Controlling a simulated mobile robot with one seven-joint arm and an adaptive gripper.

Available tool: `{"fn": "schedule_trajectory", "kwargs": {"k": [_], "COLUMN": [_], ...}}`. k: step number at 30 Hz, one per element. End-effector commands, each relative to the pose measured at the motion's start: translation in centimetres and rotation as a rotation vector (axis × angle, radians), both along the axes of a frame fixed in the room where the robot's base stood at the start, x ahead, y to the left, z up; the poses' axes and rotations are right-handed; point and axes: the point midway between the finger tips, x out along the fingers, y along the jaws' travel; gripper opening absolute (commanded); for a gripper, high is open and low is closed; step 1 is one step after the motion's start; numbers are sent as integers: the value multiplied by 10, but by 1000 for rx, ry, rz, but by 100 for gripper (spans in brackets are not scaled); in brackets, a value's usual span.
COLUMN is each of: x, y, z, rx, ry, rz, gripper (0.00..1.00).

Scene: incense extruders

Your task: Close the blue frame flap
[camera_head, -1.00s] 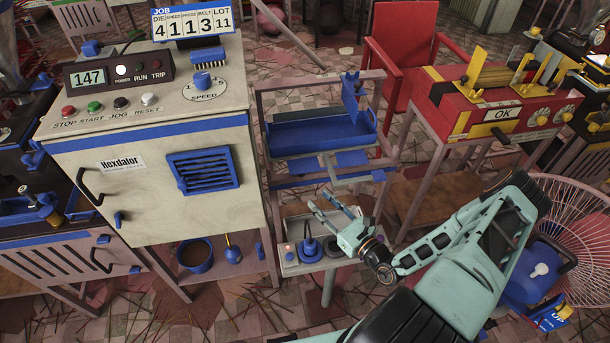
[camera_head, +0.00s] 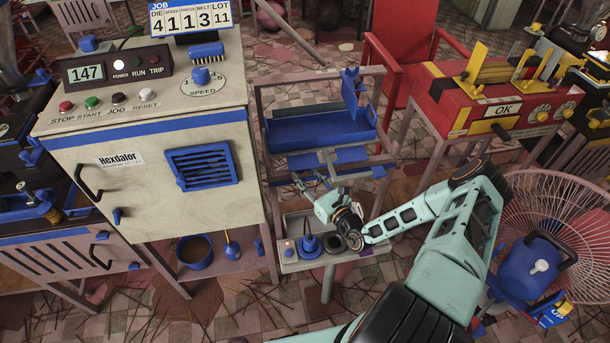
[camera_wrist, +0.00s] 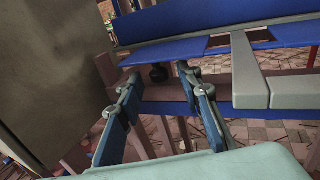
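A pink-grey frame (camera_head: 260,128) stands right of the cream cabinet and carries a blue trough (camera_head: 300,133). Below the trough lie flat blue panels, one left (camera_head: 303,162) and one right (camera_head: 352,154); I cannot tell for sure which blue part is the flap. In the wrist view a blue panel (camera_wrist: 165,50) spans beyond my fingers, beside a grey bracket (camera_wrist: 250,75). My gripper (camera_head: 308,176) is open and empty, just below and in front of these panels. In the wrist view its fingers (camera_wrist: 160,86) are apart. Contact with the panel cannot be told.
The cream cabinet (camera_head: 150,180) stands close on the left. A red machine (camera_head: 450,110) and a wire fan (camera_head: 580,200) stand right. Blue upright pieces (camera_head: 352,92) rise at the trough's right end.

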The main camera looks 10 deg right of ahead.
Motion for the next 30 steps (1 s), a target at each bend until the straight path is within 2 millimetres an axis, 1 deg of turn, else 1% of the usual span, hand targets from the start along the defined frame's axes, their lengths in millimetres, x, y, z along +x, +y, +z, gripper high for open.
{"fn": "schedule_trajectory", "kwargs": {"k": [5, 6, 12, 15, 23, 30], "x": [0, 0, 0, 0, -1, -2], "y": [0, 0, 0, 0, 0, 0], "z": [0, 0, 0, 0, 3, 14], "rx": [0, 0, 0, 0, -1, -3], "ry": [0, 0, 0, 0, 11, 85], "rz": [0, 0, 0, 0, 1, 1], "gripper": [33, 31, 9, 0, 0, 0]}}
